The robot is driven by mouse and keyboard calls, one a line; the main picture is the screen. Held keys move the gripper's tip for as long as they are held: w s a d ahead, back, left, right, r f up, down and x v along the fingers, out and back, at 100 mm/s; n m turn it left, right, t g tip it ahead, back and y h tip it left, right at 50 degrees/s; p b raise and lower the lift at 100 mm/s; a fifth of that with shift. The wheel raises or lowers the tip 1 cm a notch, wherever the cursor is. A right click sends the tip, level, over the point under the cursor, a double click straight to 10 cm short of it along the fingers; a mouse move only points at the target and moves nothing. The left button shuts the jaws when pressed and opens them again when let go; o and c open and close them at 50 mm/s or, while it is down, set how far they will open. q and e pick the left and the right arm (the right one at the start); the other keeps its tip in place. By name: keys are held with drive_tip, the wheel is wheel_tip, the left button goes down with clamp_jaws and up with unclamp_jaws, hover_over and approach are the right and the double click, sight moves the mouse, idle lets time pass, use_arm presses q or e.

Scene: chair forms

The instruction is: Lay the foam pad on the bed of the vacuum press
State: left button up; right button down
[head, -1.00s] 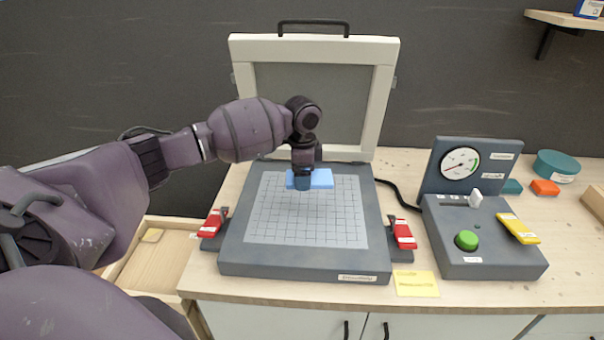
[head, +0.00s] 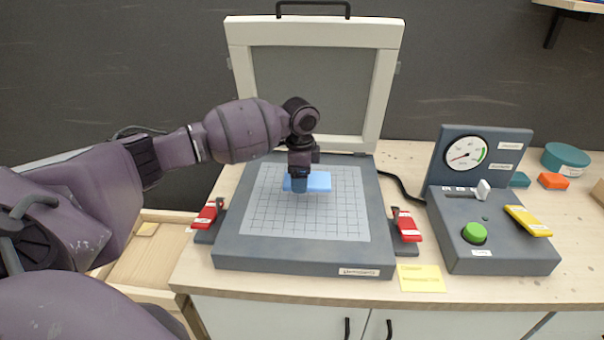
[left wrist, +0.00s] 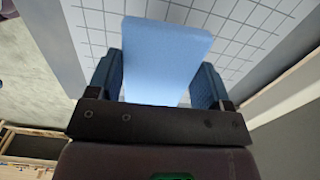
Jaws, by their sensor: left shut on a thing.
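The foam pad (head: 319,182) is a light blue flat block over the gridded bed (head: 275,222) of the vacuum press, towards its rear middle. My left gripper (head: 299,185) is shut on the pad from above. In the left wrist view the pad (left wrist: 166,50) sits between the two blue fingers (left wrist: 160,85), with the grid behind it. I cannot tell whether the pad touches the bed. The press's pale-framed lid (head: 391,75) stands open behind the bed. My right gripper is not in view.
Red clamps stand left (head: 207,217) and right (head: 407,228) of the bed. A control box (head: 495,252) with a gauge (head: 465,153), green button (head: 474,233) and yellow lever (head: 527,221) is at right. A yellow note (head: 421,278) lies in front. Most of the bed is clear.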

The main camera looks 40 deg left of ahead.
sight(300, 203)
use_arm(q)
wheel_tip(300, 203, down, 2)
drive_tip(key=shift+f+b, duration=0.25)
drive_tip(key=shift+b, duration=0.4)
drive_tip(key=shift+f, duration=1.7)
drive_tip(key=shift+f, duration=0.25)
drive_tip(key=o, duration=0.9)
